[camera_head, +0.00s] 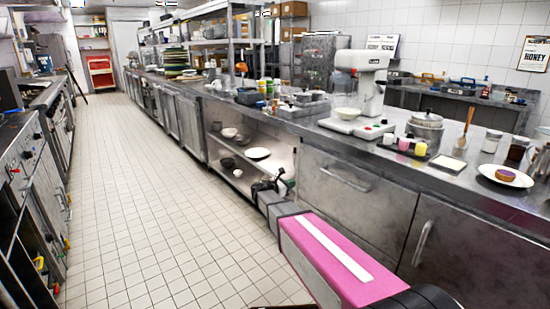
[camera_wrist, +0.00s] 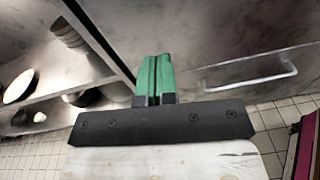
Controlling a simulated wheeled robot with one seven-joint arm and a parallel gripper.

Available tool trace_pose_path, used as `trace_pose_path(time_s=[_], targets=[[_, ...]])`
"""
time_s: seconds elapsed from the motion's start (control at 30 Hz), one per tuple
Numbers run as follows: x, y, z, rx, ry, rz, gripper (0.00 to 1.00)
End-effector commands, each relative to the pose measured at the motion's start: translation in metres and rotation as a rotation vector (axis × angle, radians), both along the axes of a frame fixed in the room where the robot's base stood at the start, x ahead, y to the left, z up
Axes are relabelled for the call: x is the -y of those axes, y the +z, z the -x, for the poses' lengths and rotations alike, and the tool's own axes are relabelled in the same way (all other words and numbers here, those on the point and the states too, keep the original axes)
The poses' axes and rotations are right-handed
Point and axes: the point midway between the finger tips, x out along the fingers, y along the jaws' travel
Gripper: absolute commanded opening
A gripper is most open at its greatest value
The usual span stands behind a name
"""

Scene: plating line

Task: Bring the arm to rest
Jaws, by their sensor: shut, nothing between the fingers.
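My arm reaches forward from the bottom right in the head view, with a pink link nearest the camera. My gripper (camera_wrist: 155,60) shows in the wrist view as two green fingers side by side, shut and empty. In the head view the arm's dark end is low in front of the counter's cabinets, beside the open shelves; its fingers are too small to make out there. The steel counter (camera_head: 365,148) runs along the right, above the arm.
A cabinet door handle (camera_wrist: 250,76) is close to the gripper in the wrist view. Open shelves with bowls and a white plate (camera_head: 257,153) lie behind the arm end. On the counter stand a white mixer (camera_head: 372,82) and a plate (camera_head: 514,178). The tiled floor (camera_head: 150,210) is clear.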

Motion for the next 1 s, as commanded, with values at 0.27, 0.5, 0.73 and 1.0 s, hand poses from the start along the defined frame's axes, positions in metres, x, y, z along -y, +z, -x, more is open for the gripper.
trace_pose_path(time_s=[0.27,0.5,0.73,1.0], targets=[[0.065,-0.051,0.092,0.177,-0.27,-0.52,0.0],[0.088,-0.094,0.185,0.394,-0.668,-0.992,0.0],[0.079,-0.112,0.264,0.606,-1.144,-1.343,0.0],[0.059,-0.112,0.307,0.743,-1.537,-1.522,0.0]])
